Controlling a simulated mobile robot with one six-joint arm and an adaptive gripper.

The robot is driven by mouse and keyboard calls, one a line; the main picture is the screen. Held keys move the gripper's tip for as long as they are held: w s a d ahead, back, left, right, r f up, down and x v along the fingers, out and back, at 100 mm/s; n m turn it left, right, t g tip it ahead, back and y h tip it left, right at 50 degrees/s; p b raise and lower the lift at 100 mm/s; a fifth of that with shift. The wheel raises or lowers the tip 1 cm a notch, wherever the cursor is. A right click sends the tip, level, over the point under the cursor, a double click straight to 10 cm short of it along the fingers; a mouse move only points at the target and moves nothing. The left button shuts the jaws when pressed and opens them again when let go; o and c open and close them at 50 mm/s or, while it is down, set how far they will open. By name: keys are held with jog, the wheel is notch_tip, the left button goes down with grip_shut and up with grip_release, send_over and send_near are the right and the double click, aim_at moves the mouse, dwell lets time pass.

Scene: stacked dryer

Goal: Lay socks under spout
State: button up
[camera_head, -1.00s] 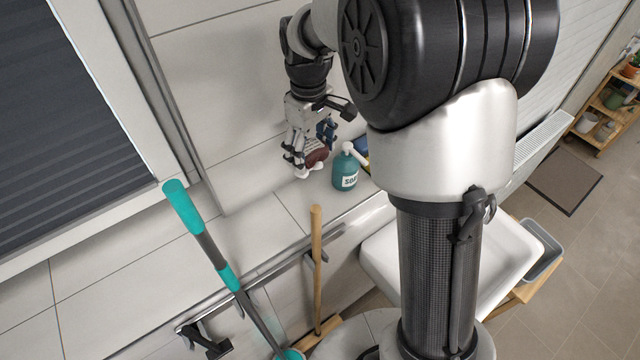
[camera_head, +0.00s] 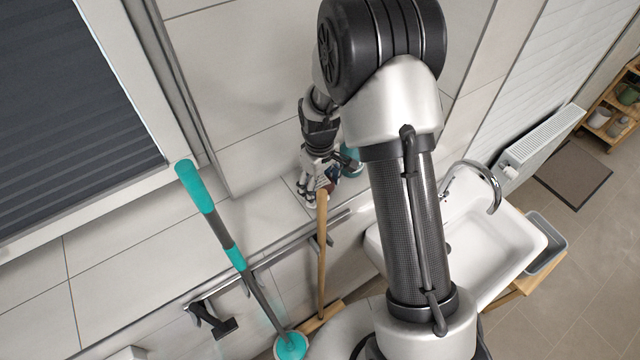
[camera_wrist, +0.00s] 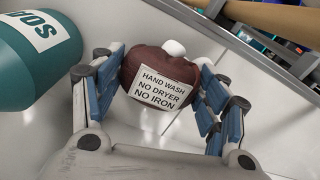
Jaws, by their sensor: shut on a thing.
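In the wrist view the socks (camera_wrist: 157,62) are a dark red-brown rolled bundle with a white tip and a label reading "HAND WASH NO DRYER NO IRON". My gripper (camera_wrist: 160,85) is shut on this bundle, with blue-padded fingers on both sides. In the head view my gripper (camera_head: 322,184) is low near the ledge beside the wall, and the bundle is mostly hidden by it. The spout is the curved chrome tap (camera_head: 484,180) over the white sink (camera_head: 505,255), to the right of my arm.
A teal soap bottle (camera_wrist: 35,55) stands close beside my gripper. It also shows behind the gripper in the head view (camera_head: 351,162). A wooden handle (camera_head: 322,255) and a teal-and-grey mop (camera_head: 212,215) stand in front. A grey tub (camera_head: 548,240) sits beyond the sink.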

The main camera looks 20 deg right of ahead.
jog(key=shift+f, duration=0.2)
jog(key=shift+f, duration=0.1)
jog(key=o, duration=0.8)
jog(key=shift+f, duration=0.1)
jog(key=shift+c, duration=0.2)
jog(key=o, duration=0.5)
